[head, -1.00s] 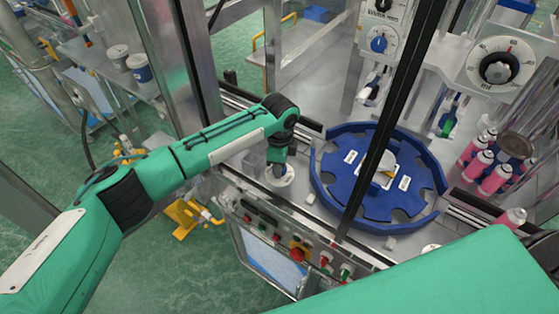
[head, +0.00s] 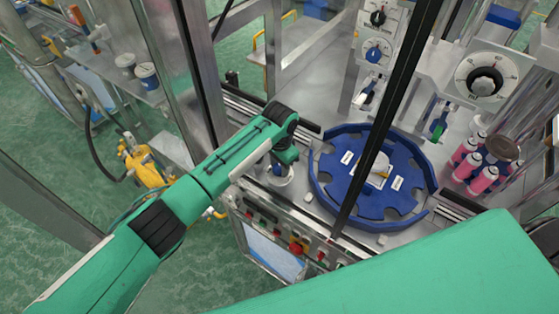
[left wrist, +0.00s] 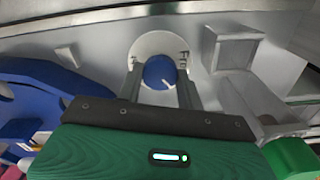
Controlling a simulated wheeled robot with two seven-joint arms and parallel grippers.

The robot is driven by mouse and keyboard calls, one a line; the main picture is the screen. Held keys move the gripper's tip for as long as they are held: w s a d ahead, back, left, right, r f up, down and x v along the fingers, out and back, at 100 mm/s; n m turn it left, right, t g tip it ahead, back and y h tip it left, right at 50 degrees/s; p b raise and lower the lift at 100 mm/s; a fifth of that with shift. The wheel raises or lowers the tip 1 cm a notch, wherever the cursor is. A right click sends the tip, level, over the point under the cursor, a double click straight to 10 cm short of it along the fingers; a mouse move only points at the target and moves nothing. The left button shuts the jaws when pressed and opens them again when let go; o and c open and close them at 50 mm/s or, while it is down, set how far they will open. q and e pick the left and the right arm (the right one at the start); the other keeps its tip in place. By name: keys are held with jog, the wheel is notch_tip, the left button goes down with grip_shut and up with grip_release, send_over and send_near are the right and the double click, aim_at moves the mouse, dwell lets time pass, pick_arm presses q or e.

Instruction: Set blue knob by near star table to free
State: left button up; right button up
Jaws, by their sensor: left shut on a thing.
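My left gripper (left wrist: 160,84) is shut on the knob, one finger on each side. In the head view the gripper (head: 279,168) reaches down onto the white plate, just left of the blue star table (head: 405,203), and mostly hides the knob. My right gripper is not in view; a green arm link of mine crosses the lower right.
A black upright post (head: 385,125) stands in front of the star table. A front panel with buttons (head: 297,245) lies below. Pink cans (head: 484,178) stand at right. Another blue knob (head: 374,54) and a large dial (head: 485,80) are higher up.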

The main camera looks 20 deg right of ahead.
pick_arm(q)
jog(key=shift+n+p, duration=0.35)
jog(key=shift+n, duration=0.65)
jog(key=o, duration=1)
jog(key=shift+r, duration=0.1)
